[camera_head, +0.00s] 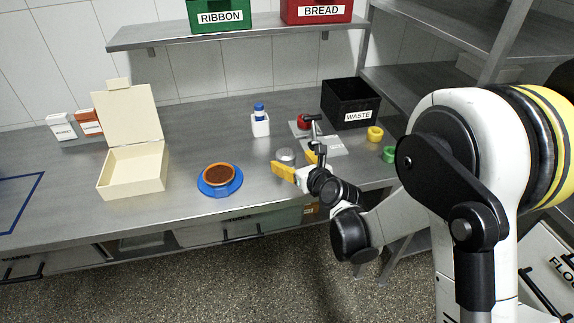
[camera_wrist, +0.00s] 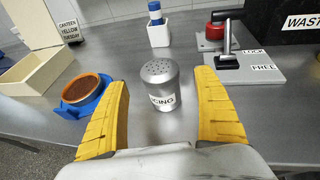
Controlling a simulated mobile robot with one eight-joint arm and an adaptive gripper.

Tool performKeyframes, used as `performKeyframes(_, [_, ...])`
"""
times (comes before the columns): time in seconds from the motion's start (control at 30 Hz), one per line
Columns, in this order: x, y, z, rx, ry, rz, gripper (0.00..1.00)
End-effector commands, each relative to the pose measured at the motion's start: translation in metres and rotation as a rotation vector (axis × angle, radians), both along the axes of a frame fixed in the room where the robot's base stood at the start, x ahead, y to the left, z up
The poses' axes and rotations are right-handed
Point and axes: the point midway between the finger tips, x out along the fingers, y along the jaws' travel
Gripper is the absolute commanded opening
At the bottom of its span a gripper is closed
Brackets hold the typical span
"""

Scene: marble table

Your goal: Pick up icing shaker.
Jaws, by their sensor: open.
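The icing shaker (camera_wrist: 160,88) is a silver metal cylinder with a perforated top and a white label reading "CING" in the wrist view. It stands upright on the table between and beyond my gripper's fingers. In the head view the shaker (camera_head: 285,155) is small and partly hidden by my gripper (camera_head: 296,163). My gripper has yellow fingers and is open. In the wrist view its fingers (camera_wrist: 162,118) lie to the left and right of the shaker, with a gap visible on each side.
A brown-filled dish on a blue plate (camera_head: 220,188) stands left of the shaker. A white bottle with a blue cap (camera_head: 260,122) is behind it. A lever fixture (camera_wrist: 246,66) and black waste bin (camera_head: 350,103) stand to the right. An open cream box (camera_head: 133,172) is farther left.

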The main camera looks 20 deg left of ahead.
Motion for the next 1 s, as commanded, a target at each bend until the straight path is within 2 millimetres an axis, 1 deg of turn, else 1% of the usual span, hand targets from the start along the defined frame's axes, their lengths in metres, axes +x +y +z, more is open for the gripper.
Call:
performKeyframes(0.23, [0.020,0.020,-0.021,-0.001,-0.001,0.002,0.80])
performKeyframes(0.37, [0.031,0.030,-0.024,-0.001,-0.001,0.001,0.80])
performKeyframes(0.57, [0.032,0.030,-0.023,-0.002,-0.001,0.001,0.80])
performKeyframes(0.67, [0.032,0.030,-0.023,-0.002,-0.001,0.001,0.53])
performKeyframes(0.7, [0.032,0.030,-0.023,-0.002,-0.001,0.001,0.41])
performKeyframes(0.8, [0.032,0.030,-0.023,-0.002,-0.001,0.001,0.12])
performKeyframes(1.0, [0.032,0.030,-0.022,-0.001,-0.001,0.001,0.12])
